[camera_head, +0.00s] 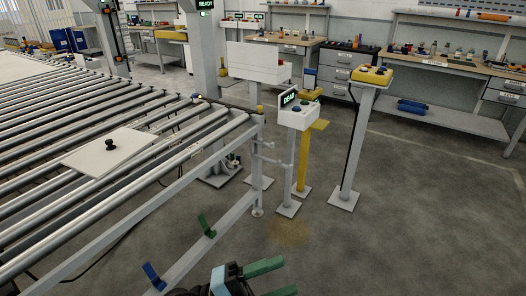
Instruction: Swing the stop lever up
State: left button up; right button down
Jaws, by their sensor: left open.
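A green lever (206,226) and a blue lever (154,276) sit on the lower side rail of the roller conveyor (218,221). Both tilt up and to the left. I cannot tell which one is the stop lever. My left gripper (289,276) is at the bottom edge of the view, over the floor to the right of the rail. Its two green fingers are apart, with nothing seen between them. It is below and to the right of the green lever and to the right of the blue one, touching neither. My right gripper is not in view.
A pale panel with a black knob (98,157) lies on the rollers. Workbenches line the back. The floor at right is clear.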

pick_arm(q)
jog(key=s+a+f+n+t+y+p, duration=0.2)
jog(key=a+f+n+t+y, duration=1)
jog(key=n, duration=0.8)
jog(key=s+a+f+n+g+y, duration=0.3)
jog(key=s+f, duration=0.4)
jog(key=s, duration=0.3)
jog(key=s+a+f+n+g+y+p, duration=0.1)
jog(key=s+a+f+n+g+y, duration=0.3)
jog(key=s+a+f, duration=0.3)
jog(key=s+n, duration=0.1)
jog(key=s, duration=0.2)
jog(key=shift+g, duration=0.4)
jog(key=shift+w+a, duration=0.1)
jog(key=c, duration=0.4)
jog(key=shift+c, duration=0.3)
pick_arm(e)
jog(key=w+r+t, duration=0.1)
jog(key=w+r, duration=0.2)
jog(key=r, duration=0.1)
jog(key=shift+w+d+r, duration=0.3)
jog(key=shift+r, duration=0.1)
